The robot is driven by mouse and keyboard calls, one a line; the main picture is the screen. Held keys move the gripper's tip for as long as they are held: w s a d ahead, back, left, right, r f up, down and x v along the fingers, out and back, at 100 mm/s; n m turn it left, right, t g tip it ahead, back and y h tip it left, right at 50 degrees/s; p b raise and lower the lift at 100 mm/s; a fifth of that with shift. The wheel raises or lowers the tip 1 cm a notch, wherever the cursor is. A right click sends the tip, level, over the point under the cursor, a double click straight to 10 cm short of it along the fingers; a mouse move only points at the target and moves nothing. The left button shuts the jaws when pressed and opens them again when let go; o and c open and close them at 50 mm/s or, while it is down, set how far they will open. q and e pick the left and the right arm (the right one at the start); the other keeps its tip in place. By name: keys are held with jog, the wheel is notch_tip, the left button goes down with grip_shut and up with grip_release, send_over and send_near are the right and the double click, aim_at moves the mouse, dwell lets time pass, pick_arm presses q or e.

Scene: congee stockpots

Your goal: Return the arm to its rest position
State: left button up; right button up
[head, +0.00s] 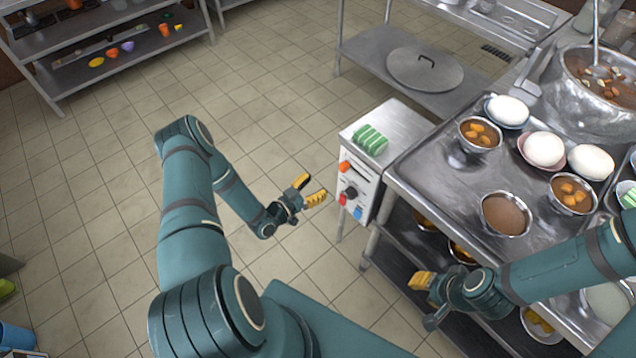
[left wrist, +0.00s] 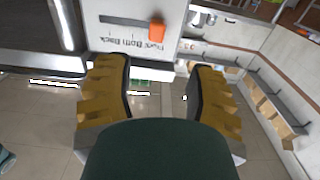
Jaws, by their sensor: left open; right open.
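My left gripper (head: 308,192) is open and empty, over the tiled floor to the left of a small metal cabinet in the head view. Its two yellow fingers stand apart in the left wrist view (left wrist: 160,95), with nothing between them. My right gripper (head: 428,300) hangs in front of the steel table's left side, low and near the lower shelf. Its yellow fingertips show and I see nothing held; part of it is hidden behind its own wrist.
The steel table (head: 420,178) on the right holds bowls of soup, white domed items and a large stockpot (head: 570,105). The small cabinet (head: 352,190) has coloured knobs and a green striped item (head: 370,140) on top. A lid (head: 425,68) lies behind.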

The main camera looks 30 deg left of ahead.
dwell(0.4)
pick_arm(q)
jog(key=s+d+r+n+g+y, duration=0.1)
jog(key=d+r+n+g, duration=0.15)
jog(key=d+g, duration=0.75)
jog(key=s+d+r+n+g, duration=0.1)
jog(key=s+d+r+g, duration=0.1)
jog(key=s+d, duration=0.2)
jog(key=s+d+r+n+g+y, duration=0.1)
jog(key=s+d, duration=0.4)
jog(key=s, duration=0.6)
jog(key=shift+s+r+n+g, duration=0.2)
jog(key=shift+r+n+g, duration=0.5)
jog(key=shift+g, duration=0.5)
jog(key=shift+r, duration=0.1)
dwell(0.9)
